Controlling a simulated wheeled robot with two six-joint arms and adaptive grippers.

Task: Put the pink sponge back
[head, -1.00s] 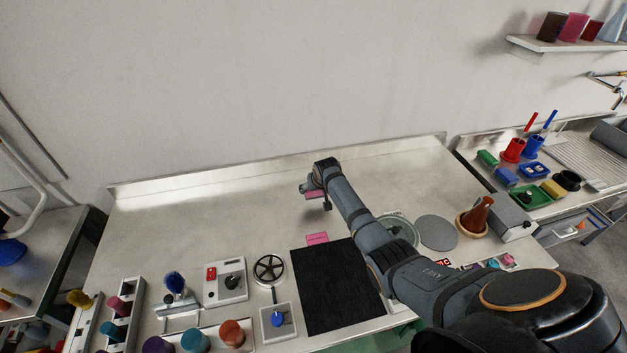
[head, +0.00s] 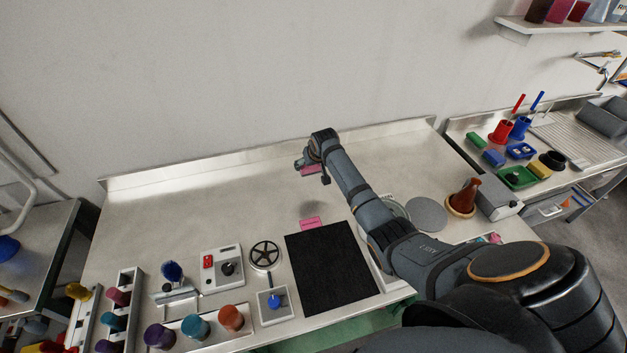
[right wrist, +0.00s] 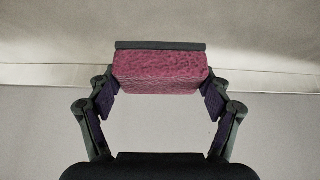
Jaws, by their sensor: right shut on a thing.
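The pink sponge (head: 310,170) is held by my right gripper (head: 312,164) above the steel bench, behind a flat pink patch (head: 311,223) on the bench top. In the right wrist view the sponge (right wrist: 160,72) sits crosswise between the two fingers of the right gripper (right wrist: 160,88), with a dark strip along its upper edge. A soft shadow lies on the bench between sponge and patch, and the sponge looks clear of the surface. My left gripper is not in view.
A black mat (head: 333,268) lies in front of the pink patch. A handwheel (head: 265,254) and a switch box (head: 222,266) stand left of it. A grey disc (head: 426,213) and a brown cone (head: 463,197) are at the right. The bench's back left is clear.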

